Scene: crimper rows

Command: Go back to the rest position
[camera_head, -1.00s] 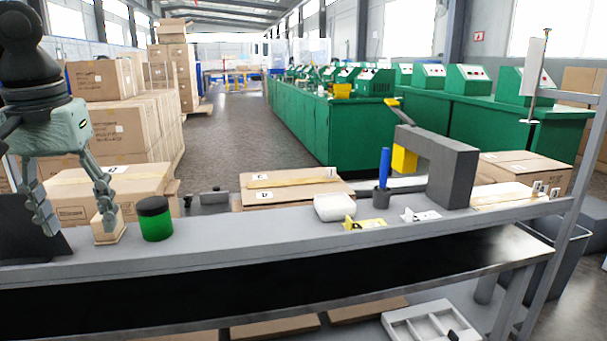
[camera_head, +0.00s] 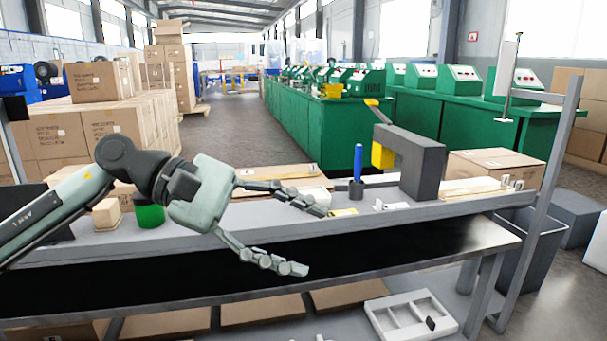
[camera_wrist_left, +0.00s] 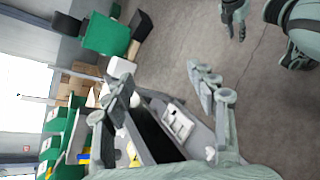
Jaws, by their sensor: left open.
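My left gripper (camera_head: 309,240) is open and empty in the head view. Its fingers point right, in front of and over the grey bench (camera_head: 400,218). The upper finger overlaps the white block and the yellow piece in the picture. In the left wrist view the two open fingers (camera_wrist_left: 165,95) have nothing between them but the bench and floor beyond. What looks like my right gripper (camera_wrist_left: 235,20) shows small at the top of that view, over bare floor. Whether its fingers are open or shut is unclear.
A green jar (camera_head: 150,214) and a small wooden block (camera_head: 105,213) stand behind my left arm. A blue-handled tool (camera_head: 357,165) stands in a dark holder beside a grey arch-shaped device (camera_head: 425,165). A white divided tray (camera_head: 411,318) is on the lower shelf. Floor at the right is partly clear.

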